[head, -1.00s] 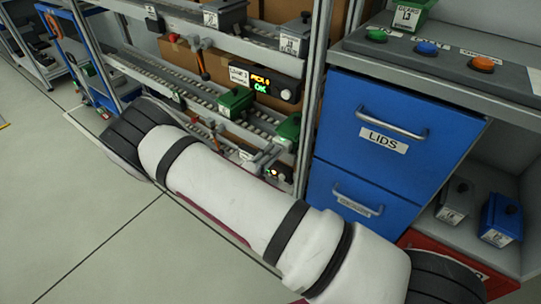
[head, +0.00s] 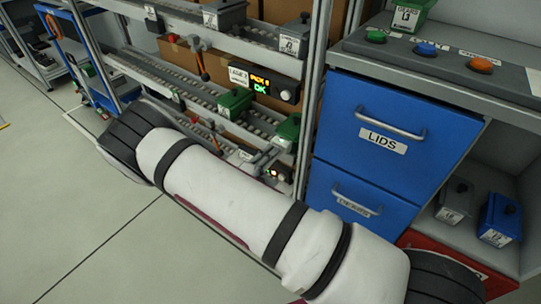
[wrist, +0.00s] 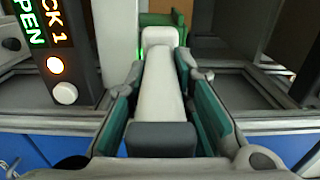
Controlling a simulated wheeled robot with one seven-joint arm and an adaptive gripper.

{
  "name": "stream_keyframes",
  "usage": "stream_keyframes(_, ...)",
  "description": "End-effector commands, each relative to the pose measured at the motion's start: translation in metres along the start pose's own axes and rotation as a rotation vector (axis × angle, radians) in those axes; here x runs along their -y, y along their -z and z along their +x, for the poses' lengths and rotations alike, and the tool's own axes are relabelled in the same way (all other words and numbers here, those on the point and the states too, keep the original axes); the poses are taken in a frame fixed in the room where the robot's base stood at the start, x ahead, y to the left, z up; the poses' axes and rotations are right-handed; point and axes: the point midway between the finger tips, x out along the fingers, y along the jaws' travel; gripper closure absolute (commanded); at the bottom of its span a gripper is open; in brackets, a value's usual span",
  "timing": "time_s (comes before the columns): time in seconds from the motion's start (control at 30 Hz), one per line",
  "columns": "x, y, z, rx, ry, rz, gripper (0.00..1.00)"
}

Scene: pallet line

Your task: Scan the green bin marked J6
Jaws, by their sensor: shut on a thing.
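In the wrist view my gripper (wrist: 160,68) has its green-padded fingers on both sides of a white tool with a dark grey end (wrist: 162,108), and is shut on it. The tool points away from me. A green bin (wrist: 167,19) is partly visible beyond the tool's far end; no mark on it is readable. In the head view green bins are on the rack (head: 235,102) and at its right end (head: 289,127). Another green bin (head: 408,16) stands on the bench top. I cannot read J6 on any.
A lit display (wrist: 52,45) is close on the left in the wrist view. In the head view a lane display (head: 262,84) hangs on the rack. Blue drawers (head: 385,135) stand right of it, with a button panel (head: 425,48) above. Open floor (head: 60,200) lies left.

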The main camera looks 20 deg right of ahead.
Motion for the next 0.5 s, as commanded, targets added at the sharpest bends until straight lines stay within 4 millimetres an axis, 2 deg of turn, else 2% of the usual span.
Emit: stream_keyframes(0.5, 0.001, 0.000, -0.048, 0.003, 0.001, -0.001, 1.00)
